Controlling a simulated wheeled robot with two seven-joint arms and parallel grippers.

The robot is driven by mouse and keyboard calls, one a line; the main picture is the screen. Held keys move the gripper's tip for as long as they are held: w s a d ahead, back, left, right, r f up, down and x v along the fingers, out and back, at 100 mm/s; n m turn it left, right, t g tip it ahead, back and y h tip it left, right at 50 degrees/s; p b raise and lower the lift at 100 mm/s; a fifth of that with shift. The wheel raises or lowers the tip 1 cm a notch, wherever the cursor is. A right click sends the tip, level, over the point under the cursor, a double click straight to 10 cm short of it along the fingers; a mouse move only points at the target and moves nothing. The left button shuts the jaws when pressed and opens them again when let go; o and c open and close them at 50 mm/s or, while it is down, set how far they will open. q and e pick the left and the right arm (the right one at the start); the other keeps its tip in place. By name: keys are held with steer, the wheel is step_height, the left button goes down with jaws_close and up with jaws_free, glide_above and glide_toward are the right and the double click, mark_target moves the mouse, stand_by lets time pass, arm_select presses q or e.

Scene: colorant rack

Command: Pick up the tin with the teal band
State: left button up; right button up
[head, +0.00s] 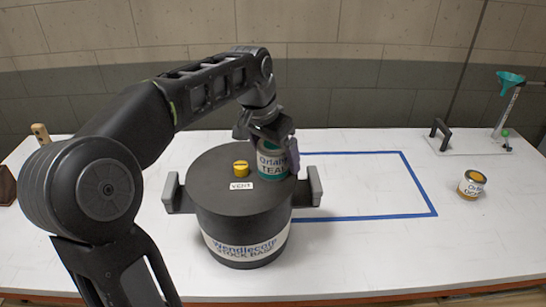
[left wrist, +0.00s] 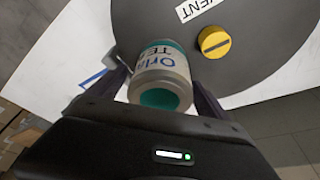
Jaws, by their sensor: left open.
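The tin with the teal band (head: 271,163) stands on the lid of a large dark drum (head: 237,211), near the lid's right edge. Its label reads "TEAL" in part. In the left wrist view the tin (left wrist: 161,78) sits between the two fingers of my left gripper (left wrist: 160,88), with its teal end toward the camera. My left gripper (head: 266,138) is open around the tin from above and behind. In the head view its fingers partly cover the tin's top. My right gripper is not in view.
A yellow vent cap (head: 241,168) sits on the lid, left of the tin. The drum has side handles. A blue taped outline (head: 405,160) marks clear table. A stand with a green funnel (head: 508,82) is at the back right.

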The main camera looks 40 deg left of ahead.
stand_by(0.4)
arm_select(q)
steer(key=c, duration=1.6)
steer(key=shift+r, duration=0.15)
step_height(320, 180, up, 6)
steer(key=shift+w+r, duration=0.1)
steer(key=shift+r, duration=0.1)
step_height(320, 180, up, 4)
steer(key=shift+f+p, duration=0.2)
steer(key=shift+p, duration=0.9)
steer(key=shift+f, duration=0.1)
